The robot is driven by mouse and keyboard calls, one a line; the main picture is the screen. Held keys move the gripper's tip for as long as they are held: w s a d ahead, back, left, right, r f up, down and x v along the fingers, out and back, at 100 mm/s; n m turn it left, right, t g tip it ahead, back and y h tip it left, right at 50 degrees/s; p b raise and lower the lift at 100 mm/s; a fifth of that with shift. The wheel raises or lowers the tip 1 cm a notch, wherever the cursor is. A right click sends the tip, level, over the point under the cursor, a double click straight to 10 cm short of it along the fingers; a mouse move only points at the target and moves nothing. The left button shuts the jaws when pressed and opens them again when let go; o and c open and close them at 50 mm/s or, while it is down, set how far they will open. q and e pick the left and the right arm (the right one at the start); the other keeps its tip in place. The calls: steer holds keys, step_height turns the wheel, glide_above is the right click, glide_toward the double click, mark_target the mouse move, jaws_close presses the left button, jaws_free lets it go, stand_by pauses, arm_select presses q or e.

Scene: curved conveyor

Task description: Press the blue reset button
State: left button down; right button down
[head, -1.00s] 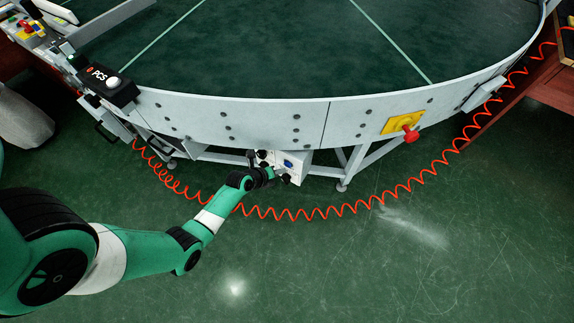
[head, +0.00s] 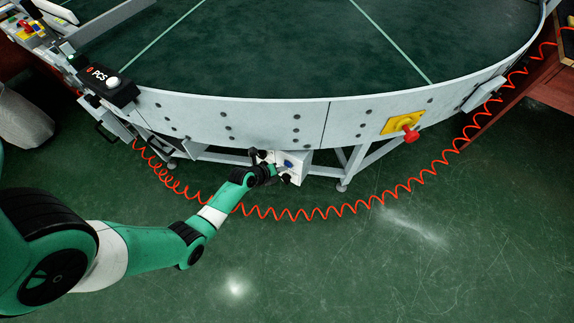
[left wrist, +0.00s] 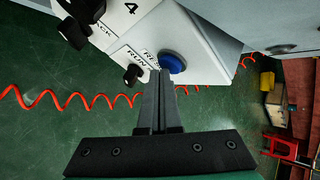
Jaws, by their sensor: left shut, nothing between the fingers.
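The blue reset button (head: 289,163) sits on a small white control box (head: 303,158) under the curved conveyor's rim. In the left wrist view the round blue button (left wrist: 173,63) shows large on the white box face, beside a partly covered label. My left gripper (head: 280,170) is at the box front. In the left wrist view its shut fingers (left wrist: 160,75) are empty, and their tips appear at the lower left edge of the button. I cannot tell whether they touch it. My right gripper is not in view.
Black knobs (left wrist: 133,73) sit beside the button on the box. An orange coiled cable (head: 310,214) hangs below the conveyor. A red emergency stop (head: 411,134) on a yellow plate is to the right. The green floor in front is clear.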

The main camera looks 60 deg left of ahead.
arm_select(q)
steer(key=shift+w+a, duration=0.15)
steer(key=shift+w, duration=0.05)
stand_by(0.6)
steer(key=shift+s+d+p, duration=0.3)
steer(key=shift+s+d, duration=0.15)
steer(key=shift+s, duration=0.25)
steer(key=s+d, duration=0.1)
steer(key=s+p, duration=0.1)
steer(key=s+d, duration=0.1)
steer(key=s, duration=0.1)
steer(key=shift+s+d, duration=0.1)
steer(key=shift+d, duration=0.25)
stand_by(0.6)
